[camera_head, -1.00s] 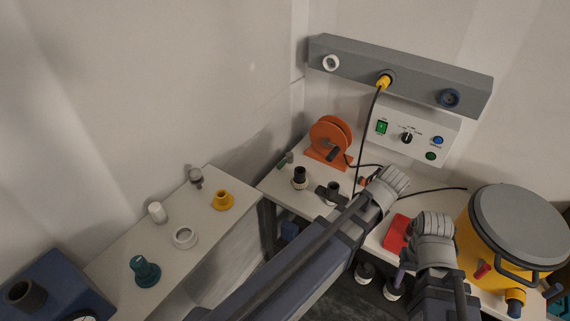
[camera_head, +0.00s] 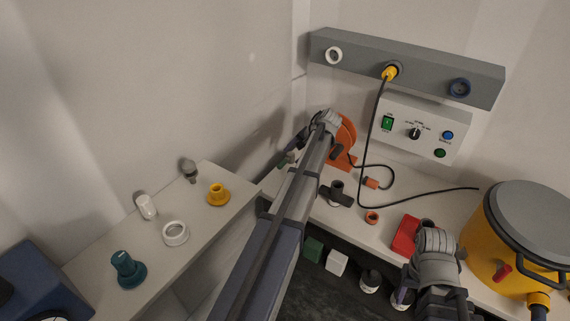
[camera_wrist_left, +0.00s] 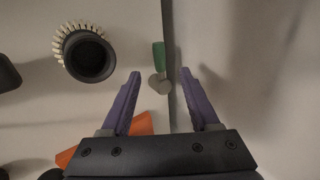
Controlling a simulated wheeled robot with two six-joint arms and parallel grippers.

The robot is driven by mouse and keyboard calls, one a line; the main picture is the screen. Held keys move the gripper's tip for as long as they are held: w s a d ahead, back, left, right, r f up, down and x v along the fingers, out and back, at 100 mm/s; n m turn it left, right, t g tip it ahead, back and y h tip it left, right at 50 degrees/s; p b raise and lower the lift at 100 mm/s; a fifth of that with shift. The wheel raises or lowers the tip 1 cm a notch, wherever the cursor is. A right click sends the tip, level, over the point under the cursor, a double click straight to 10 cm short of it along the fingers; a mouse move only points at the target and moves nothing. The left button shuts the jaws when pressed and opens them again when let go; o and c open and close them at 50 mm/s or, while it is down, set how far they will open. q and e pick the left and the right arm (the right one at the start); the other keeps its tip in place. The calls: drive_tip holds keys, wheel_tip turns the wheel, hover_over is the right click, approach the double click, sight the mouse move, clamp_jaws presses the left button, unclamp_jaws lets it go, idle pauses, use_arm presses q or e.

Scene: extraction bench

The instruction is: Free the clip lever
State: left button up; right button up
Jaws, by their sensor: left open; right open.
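In the left wrist view my left gripper (camera_wrist_left: 159,74) is open and empty. A small piece with a green handle and a grey rounded end (camera_wrist_left: 158,68) lies between and beyond its fingertips, beside a dark straight line. I cannot tell for sure whether this is the clip lever. A black cup ringed with pale bristles (camera_wrist_left: 88,52) stands to the left of the fingers.
A yellow drum (camera_head: 482,250) with a grey lid stands at right, near a red block (camera_head: 405,234). A black cable (camera_head: 363,150) runs from the wall rail (camera_head: 420,72) onto the bench. A side shelf (camera_head: 205,228) at left holds several small fittings.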

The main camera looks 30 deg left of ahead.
sight(284, 163)
use_arm(q)
drive_tip(key=b+x, duration=0.5)
drive_tip(key=x, duration=0.1)
drive_tip(key=shift+f, duration=0.25)
drive_tip(key=shift+a+f+b, duration=0.35)
drive_tip(key=shift+f+b, duration=0.05)
drive_tip(key=shift+b, duration=0.1)
clamp_jaws()
idle(0.8)
